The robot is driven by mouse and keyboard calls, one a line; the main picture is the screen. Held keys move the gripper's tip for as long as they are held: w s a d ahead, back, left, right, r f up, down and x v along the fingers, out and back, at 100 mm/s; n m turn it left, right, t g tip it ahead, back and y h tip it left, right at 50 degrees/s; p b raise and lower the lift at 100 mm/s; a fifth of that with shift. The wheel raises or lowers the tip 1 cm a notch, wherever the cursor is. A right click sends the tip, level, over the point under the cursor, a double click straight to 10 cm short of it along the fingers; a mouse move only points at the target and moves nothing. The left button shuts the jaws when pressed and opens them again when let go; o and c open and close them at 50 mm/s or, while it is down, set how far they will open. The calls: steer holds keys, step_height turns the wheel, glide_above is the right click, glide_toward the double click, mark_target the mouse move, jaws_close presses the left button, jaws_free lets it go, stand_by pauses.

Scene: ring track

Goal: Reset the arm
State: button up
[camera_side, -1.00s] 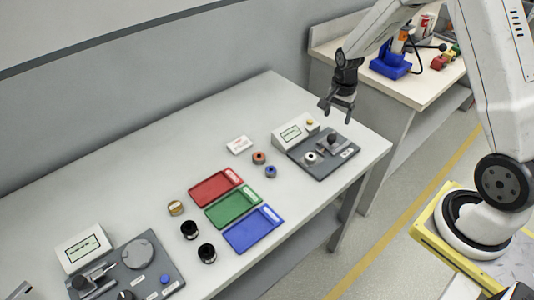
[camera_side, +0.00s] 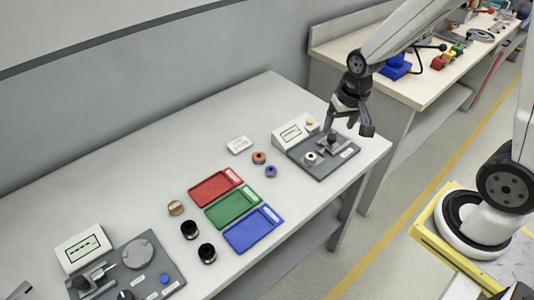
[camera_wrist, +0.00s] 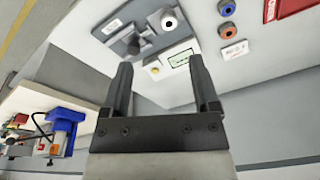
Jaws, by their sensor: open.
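My gripper (camera_side: 349,129) is open and empty in the side view. It hangs above the right end of the grey table (camera_side: 130,180), in front of the dark fixture plate (camera_side: 335,163) with a small display unit (camera_side: 293,133). In the wrist view my gripper (camera_wrist: 162,85) shows two dark fingers spread apart with nothing between them. The display unit (camera_wrist: 180,58) and dark plate (camera_wrist: 120,42) appear beyond the fingertips. From the side view I cannot tell the exact height of my gripper above the plate.
Red (camera_side: 215,188), green (camera_side: 233,208) and blue (camera_side: 253,229) trays lie mid-table. Orange (camera_side: 259,158) and blue (camera_side: 271,171) rings and a white box (camera_side: 239,145) lie near the plate. Another display station (camera_side: 84,248) stands at the left. A second bench (camera_side: 425,90) stands behind.

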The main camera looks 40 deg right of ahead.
steer(key=s+a+r+n, duration=0.1)
steer(key=s+a+n, duration=0.2)
steer(key=s+n, duration=0.1)
steer(key=shift+s+a+r+n+t, duration=0.2)
steer(key=shift+s+a+n+t, duration=0.15)
steer(key=shift+s, duration=0.45)
